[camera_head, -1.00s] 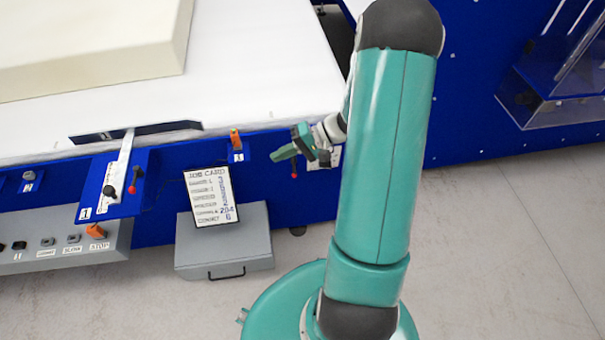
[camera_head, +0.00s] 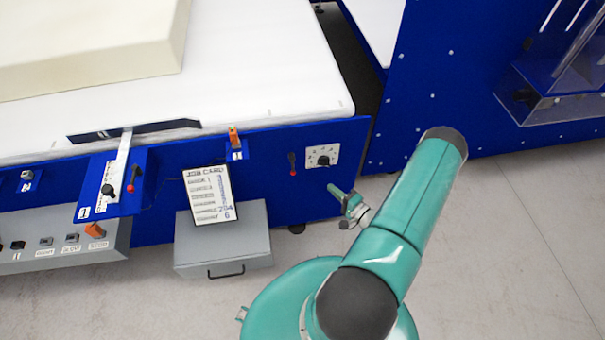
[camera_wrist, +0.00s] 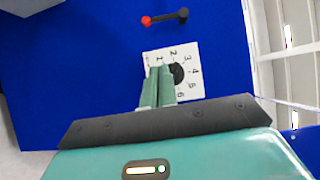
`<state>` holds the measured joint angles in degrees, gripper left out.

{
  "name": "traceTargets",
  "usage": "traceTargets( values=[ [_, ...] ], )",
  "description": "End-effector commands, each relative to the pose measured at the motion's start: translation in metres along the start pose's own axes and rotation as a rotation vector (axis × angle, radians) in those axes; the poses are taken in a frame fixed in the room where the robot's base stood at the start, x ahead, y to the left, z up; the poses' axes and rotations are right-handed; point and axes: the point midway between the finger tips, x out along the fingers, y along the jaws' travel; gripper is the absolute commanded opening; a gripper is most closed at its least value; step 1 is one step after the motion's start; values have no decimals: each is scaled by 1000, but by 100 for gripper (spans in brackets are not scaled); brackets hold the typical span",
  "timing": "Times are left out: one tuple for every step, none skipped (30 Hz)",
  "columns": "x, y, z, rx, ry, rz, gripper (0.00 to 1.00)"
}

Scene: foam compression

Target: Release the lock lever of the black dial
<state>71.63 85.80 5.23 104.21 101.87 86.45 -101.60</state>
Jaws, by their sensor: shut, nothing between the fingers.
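The black dial (camera_head: 323,160) sits on a white numbered plate on the blue front panel, near its right end. In the wrist view the dial (camera_wrist: 179,73) is partly hidden behind my fingers. In the wrist view the lever (camera_wrist: 166,17) lies above the plate, red end at left. My gripper (camera_head: 332,188) is shut and empty, below the dial and apart from the panel and lever. Its fingers (camera_wrist: 158,71) overlap the plate in the wrist view.
A job card (camera_head: 208,194) leans on a grey case (camera_head: 255,240). Left are a blue bracket with another red-ended lever (camera_head: 133,178), an orange clip (camera_head: 234,138) and a button box (camera_head: 60,247). Floor is clear at right.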

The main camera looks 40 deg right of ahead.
Motion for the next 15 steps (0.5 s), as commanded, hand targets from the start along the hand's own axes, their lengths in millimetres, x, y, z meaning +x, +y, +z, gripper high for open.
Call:
traceTargets(
  values=[
    [0, 0, 0, 0, -1, 0, 0],
    [0, 0, 0, 0, -2, 0, 0],
    [0, 0, 0, 0, -2, 0, 0],
    [0, 0, 0, 0, -3, 0, 0],
    [0, -1, 0, 0, -3, 0, 0],
    [1, -1, 0, 0, -3, 0, 0],
    [2, -1, 0, 0, -4, 0, 0],
    [4, -1, 0, 0, -4, 0, 0],
    [6, -1, 1, 0, -5, 0, 0],
    [9, -1, 1, 0, -6, 0, 0],
    [12, -1, 1, 0, -6, 0, 0],
    [18, -1, 1, 0, -6, -1, 0],
    [23, -1, 1, 0, -6, -1, 0],
    [28, -1, 1, 1, -7, -2, 0],
    [36, -1, 1, 0, -8, -1, 0]
  ],
)
